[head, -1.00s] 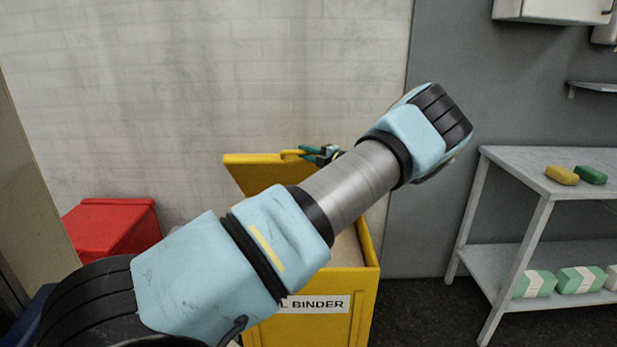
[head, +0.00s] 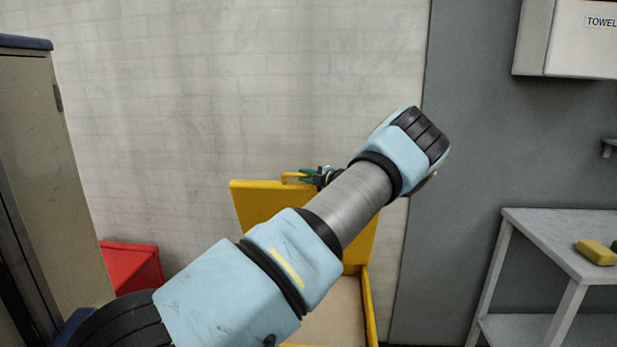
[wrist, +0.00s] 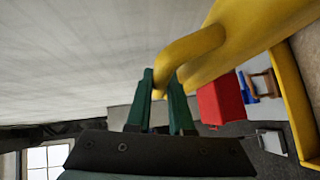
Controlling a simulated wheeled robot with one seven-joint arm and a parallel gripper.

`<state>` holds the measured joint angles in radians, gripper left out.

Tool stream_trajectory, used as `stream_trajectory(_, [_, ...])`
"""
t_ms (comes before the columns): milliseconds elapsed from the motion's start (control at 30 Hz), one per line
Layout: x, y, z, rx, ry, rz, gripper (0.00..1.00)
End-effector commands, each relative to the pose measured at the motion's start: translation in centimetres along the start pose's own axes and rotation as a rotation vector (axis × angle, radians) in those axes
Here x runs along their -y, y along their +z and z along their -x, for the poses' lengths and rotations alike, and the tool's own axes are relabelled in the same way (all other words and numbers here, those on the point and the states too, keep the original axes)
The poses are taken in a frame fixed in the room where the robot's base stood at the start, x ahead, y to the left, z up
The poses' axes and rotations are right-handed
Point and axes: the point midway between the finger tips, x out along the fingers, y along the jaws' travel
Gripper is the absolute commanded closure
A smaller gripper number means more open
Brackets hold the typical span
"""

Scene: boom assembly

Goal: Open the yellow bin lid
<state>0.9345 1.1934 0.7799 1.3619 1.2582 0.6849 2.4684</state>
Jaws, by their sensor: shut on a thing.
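The yellow bin (head: 369,310) stands against the pale brick wall, partly hidden behind my arm. Its yellow lid (head: 262,205) is raised and stands steeply up at the back, with the light inside of the bin showing below it. My gripper (head: 310,175) is at the lid's top edge, partly hidden by my arm. In the wrist view, the green fingers of my gripper (wrist: 161,100) are shut on the yellow lid handle (wrist: 188,46), a curved bar that also shows in the head view (head: 290,176).
A red bin (head: 132,268) stands to the left, beside a beige cabinet (head: 45,170). A grey table (head: 560,240) with a yellow block (head: 596,252) is at the right. A towel dispenser (head: 570,38) hangs on the grey wall above.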

Motion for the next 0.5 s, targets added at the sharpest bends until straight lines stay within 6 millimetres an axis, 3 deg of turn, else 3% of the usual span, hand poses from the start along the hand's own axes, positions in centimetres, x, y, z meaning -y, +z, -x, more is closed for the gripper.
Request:
stream_trajectory(200, [0.28,0.01,0.01,0.000,-0.003,-0.001,1.00])
stream_trajectory(233, [0.29,0.01,0.01,0.000,-0.003,-0.001,0.77])
stream_trajectory(500, [0.19,0.02,0.03,0.000,-0.002,-0.001,0.50])
